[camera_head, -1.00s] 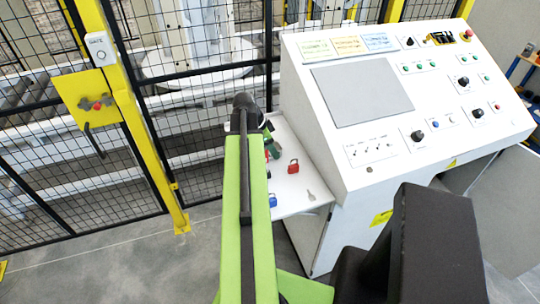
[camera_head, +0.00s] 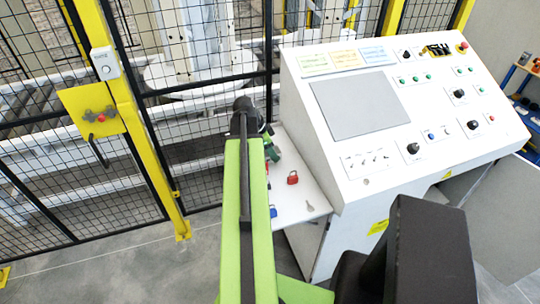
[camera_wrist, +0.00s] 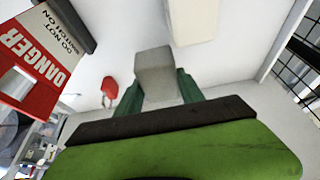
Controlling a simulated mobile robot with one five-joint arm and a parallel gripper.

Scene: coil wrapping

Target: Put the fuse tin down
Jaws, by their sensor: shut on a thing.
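In the wrist view a plain grey block (camera_wrist: 155,72), which I take to be the fuse tin, sits between the dark green fingers of my gripper (camera_wrist: 158,88). The gripper is shut on it. Behind it is the white shelf (camera_wrist: 135,30); I cannot tell whether the tin touches it. In the head view my gripper (camera_head: 271,150) is over the back left part of the shelf (camera_head: 295,208), mostly hidden behind my arm. The tin cannot be made out there.
A red padlock (camera_head: 292,178), a blue padlock (camera_head: 273,212) and a key-like grey piece (camera_head: 310,206) lie on the shelf. A red danger tag (camera_wrist: 30,55) and a cream block (camera_wrist: 193,20) show in the wrist view. The console (camera_head: 390,110) stands right, mesh fence (camera_head: 190,110) behind.

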